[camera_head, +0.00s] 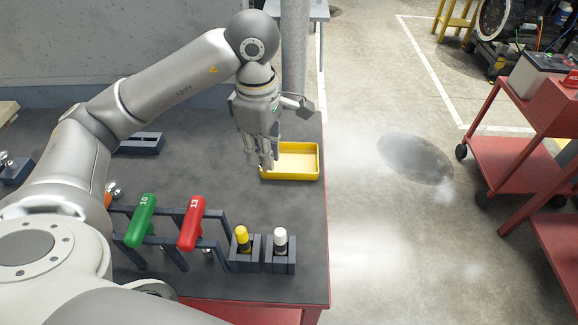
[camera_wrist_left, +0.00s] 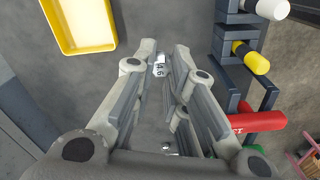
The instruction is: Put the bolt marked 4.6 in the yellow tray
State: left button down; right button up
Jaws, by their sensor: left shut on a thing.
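The yellow tray (camera_head: 295,177) lies on the dark table near its far right edge and looks empty. It also shows at the upper left of the left wrist view (camera_wrist_left: 90,49). My left gripper (camera_head: 266,163) is above the table at the tray's left end in the head view. In the left wrist view its fingers (camera_wrist_left: 161,62) are shut on a small silver bolt (camera_wrist_left: 160,68) with a dark marking that looks like 4.6. In the head view the fingers hide the bolt. My right gripper is not in view.
A rack holds a green-handled tool (camera_head: 141,220) and a red-handled tool (camera_head: 192,222). Beside it stand a yellow-capped (camera_head: 242,238) and a white-capped item (camera_head: 280,240) in dark holders. A dark block (camera_head: 140,143) lies at the back left. The table between rack and tray is clear.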

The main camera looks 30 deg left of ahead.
pick_arm(q)
jog(key=w+a+f+p, duration=0.1)
jog(key=w+f, duration=0.2)
jog(key=w, duration=0.1)
jog(key=w+a+f+p, duration=0.1)
jog(key=w+a+f, duration=0.1)
jog(key=w+f, duration=0.1)
jog(key=w+a+f+p, duration=0.1)
jog(key=w+f, duration=0.3)
jog(key=w, duration=0.2)
jog(key=shift+a, duration=0.25)
notch_tip(320, 180, down, 2)
jog(key=shift+p, duration=0.8)
jog(key=shift+f, duration=0.7)
jog(key=c, duration=1.5)
grip_release()
jog(key=shift+o, duration=0.2)
